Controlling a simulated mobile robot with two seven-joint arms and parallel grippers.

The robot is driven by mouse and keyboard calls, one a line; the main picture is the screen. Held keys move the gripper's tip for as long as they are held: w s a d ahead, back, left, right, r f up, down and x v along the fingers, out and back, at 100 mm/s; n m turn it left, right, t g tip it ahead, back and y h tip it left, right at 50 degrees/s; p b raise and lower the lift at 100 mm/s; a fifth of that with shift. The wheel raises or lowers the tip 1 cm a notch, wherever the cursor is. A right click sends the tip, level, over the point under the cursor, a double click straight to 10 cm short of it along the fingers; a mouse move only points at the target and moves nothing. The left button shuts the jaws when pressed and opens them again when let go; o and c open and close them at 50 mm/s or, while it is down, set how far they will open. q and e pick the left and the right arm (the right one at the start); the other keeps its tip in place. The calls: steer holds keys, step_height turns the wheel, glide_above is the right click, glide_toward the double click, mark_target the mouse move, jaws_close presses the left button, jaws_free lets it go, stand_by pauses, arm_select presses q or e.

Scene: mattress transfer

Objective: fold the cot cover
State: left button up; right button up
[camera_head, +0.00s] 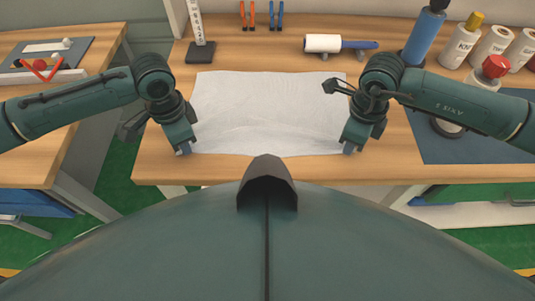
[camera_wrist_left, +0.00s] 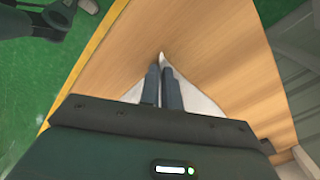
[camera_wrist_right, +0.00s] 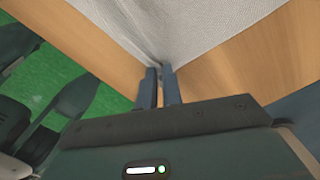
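The cot cover (camera_head: 268,110) is a white, lightly textured cloth spread nearly flat on the wooden table. My left gripper (camera_head: 183,150) is at its near left corner. In the left wrist view the fingers (camera_wrist_left: 163,72) are closed with the cover's pointed tip (camera_wrist_left: 162,57) between them, and white cloth (camera_wrist_left: 200,100) shows beside them. My right gripper (camera_head: 348,149) is at the near right corner. In the right wrist view its fingers (camera_wrist_right: 161,72) are closed on the cover's gathered corner (camera_wrist_right: 157,60). Both grippers hide the corners in the head view.
At the back stand a ruler post (camera_head: 200,45), a lint roller (camera_head: 340,44), a blue bottle (camera_head: 424,35) and several white bottles. A dark blue mat (camera_head: 465,145) lies at right. A side table (camera_head: 30,150) is at left. The table's front strip (camera_head: 265,172) is bare.

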arm_select(q)
jaws_close()
arm_select(e)
jaws_close()
